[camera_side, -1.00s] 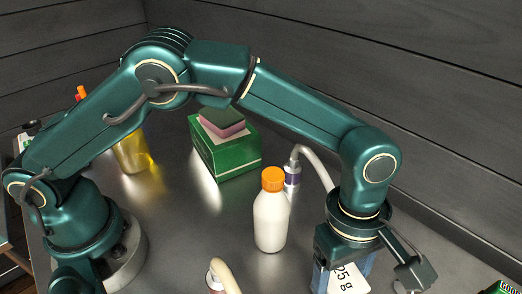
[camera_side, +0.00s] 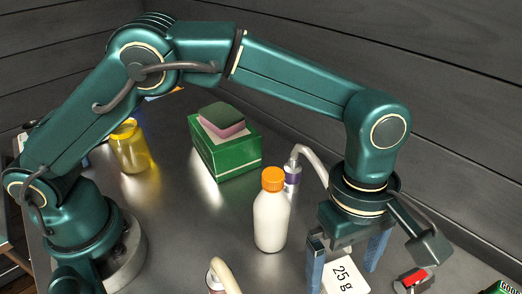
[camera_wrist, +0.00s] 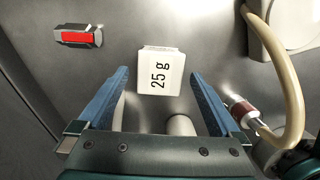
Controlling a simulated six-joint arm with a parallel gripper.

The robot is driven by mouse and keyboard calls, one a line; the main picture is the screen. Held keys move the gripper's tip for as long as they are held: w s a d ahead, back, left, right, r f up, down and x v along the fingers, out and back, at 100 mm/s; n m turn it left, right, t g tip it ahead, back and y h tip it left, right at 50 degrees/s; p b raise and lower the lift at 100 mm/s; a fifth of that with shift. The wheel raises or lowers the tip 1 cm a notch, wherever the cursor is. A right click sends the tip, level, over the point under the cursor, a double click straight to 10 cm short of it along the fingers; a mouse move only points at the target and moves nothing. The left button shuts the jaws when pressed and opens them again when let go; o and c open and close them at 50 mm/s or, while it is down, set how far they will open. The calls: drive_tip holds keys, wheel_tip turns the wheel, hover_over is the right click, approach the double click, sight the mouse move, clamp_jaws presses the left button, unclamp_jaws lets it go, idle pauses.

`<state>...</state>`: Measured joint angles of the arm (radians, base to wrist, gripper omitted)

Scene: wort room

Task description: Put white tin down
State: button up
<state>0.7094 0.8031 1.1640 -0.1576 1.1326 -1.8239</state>
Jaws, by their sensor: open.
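The white tin (camera_side: 345,277), marked "25 g", stands on the grey metal table below my gripper in the side view. In the wrist view the white tin (camera_wrist: 160,72) lies just beyond the fingertips, near the middle between them, with clear space on both sides. My gripper (camera_side: 346,264) has its two blue fingers spread apart and holds nothing. The fingers also show wide apart in the wrist view (camera_wrist: 159,73). The lower part of the tin is cut off by the side view's bottom edge.
A white bottle with orange cap (camera_side: 270,215) stands left of my gripper. Behind it are a green box (camera_side: 225,153) with a sponge on top and a yellow bottle (camera_side: 130,148). A red and grey object (camera_wrist: 78,37) lies left of the tin in the wrist view. A pale hose (camera_wrist: 292,90) curves at right.

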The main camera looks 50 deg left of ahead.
sight(336, 266)
drive_tip(key=w+a+r+m+t, duration=0.25)
drive_tip(key=a+r, duration=0.55)
drive_tip(key=r, duration=0.5)
drive_tip(key=s+a+f+m+t, duration=0.1)
drive_tip(key=s+a+m+t, duration=0.1)
drive_tip(key=s+a+m, duration=0.3)
drive_tip(key=s+a+f+m+t+y, duration=0.1)
drive_tip(key=s+a+m, duration=0.5)
drive_tip(key=a, duration=0.7)
drive_tip(key=shift+f+t+y, duration=0.3)
drive_tip(key=shift+f+t, duration=0.15)
drive_tip(key=shift+f, duration=0.05)
